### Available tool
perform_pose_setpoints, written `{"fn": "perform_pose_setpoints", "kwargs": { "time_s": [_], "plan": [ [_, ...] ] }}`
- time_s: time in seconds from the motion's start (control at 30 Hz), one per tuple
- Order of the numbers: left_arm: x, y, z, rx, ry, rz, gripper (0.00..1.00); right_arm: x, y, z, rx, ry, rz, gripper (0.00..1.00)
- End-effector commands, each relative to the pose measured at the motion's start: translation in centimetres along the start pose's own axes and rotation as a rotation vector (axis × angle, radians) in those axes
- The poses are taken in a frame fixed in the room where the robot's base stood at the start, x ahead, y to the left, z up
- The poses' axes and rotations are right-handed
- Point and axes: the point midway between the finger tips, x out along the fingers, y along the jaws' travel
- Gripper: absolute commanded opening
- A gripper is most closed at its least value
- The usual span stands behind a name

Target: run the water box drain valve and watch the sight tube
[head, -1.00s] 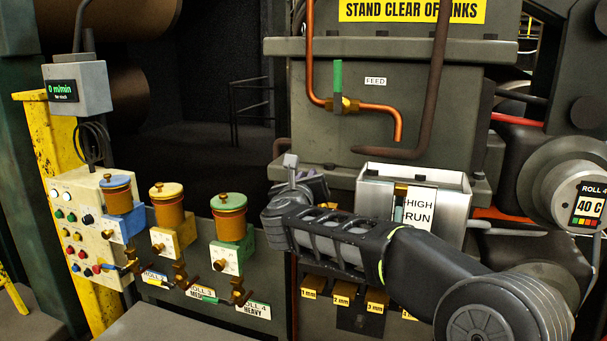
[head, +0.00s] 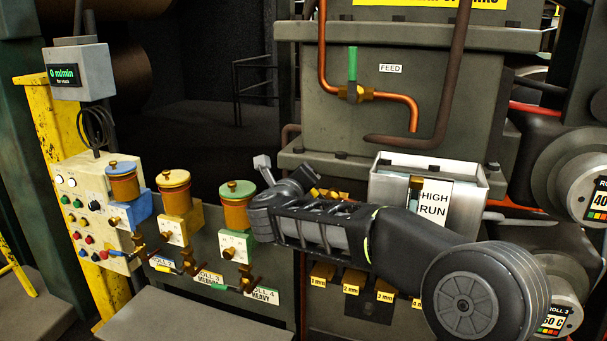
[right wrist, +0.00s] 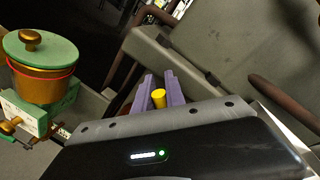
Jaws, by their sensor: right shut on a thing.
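The open-topped metal box (head: 388,203), which I take for the water box, hangs at the middle right and carries HIGH and RUN labels. A sight tube (head: 415,192) stands upright beside the labels. My right gripper (right wrist: 158,92) has lilac fingers shut on a yellow cylinder (right wrist: 158,99), seen end-on in the right wrist view. I cannot tell whether this is the drain valve's handle. The level in the tube is too small to read. My left gripper is not in view.
A copper feed pipe (head: 396,98) with a green-handled valve (head: 352,64) ends above the box. Three lidded pots, blue (head: 122,167), yellow (head: 174,180) and green (head: 237,190), stand left of my right arm. Yellow blocks marked in millimetres (head: 354,282) sit below it.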

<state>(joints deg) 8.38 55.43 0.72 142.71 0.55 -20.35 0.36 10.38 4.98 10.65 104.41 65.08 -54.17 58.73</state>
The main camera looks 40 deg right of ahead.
Motion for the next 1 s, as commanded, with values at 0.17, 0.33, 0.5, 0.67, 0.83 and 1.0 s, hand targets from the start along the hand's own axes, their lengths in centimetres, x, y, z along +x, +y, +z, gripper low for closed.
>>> {"fn": "perform_pose_setpoints", "kwargs": {
  "time_s": [0.17,0.33,0.5,0.67,0.83,1.0],
  "plan": [
    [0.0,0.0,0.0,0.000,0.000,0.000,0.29,0.0,0.0,0.0,0.002,0.000,0.001,0.00],
    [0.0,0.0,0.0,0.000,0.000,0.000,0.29,0.0,0.0,0.0,0.002,-0.001,0.001,0.25],
    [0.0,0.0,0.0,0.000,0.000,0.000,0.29,0.0,0.0,0.0,0.002,0.000,0.000,0.37],
    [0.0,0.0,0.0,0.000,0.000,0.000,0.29,0.0,0.0,0.0,0.002,0.000,0.000,0.37],
    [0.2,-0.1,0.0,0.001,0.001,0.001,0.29,-0.4,0.0,0.0,0.004,-0.001,0.000,0.37],
    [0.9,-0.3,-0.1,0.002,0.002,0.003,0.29,-2.3,0.1,-0.1,0.005,-0.003,-0.001,0.37]
  ]
}}
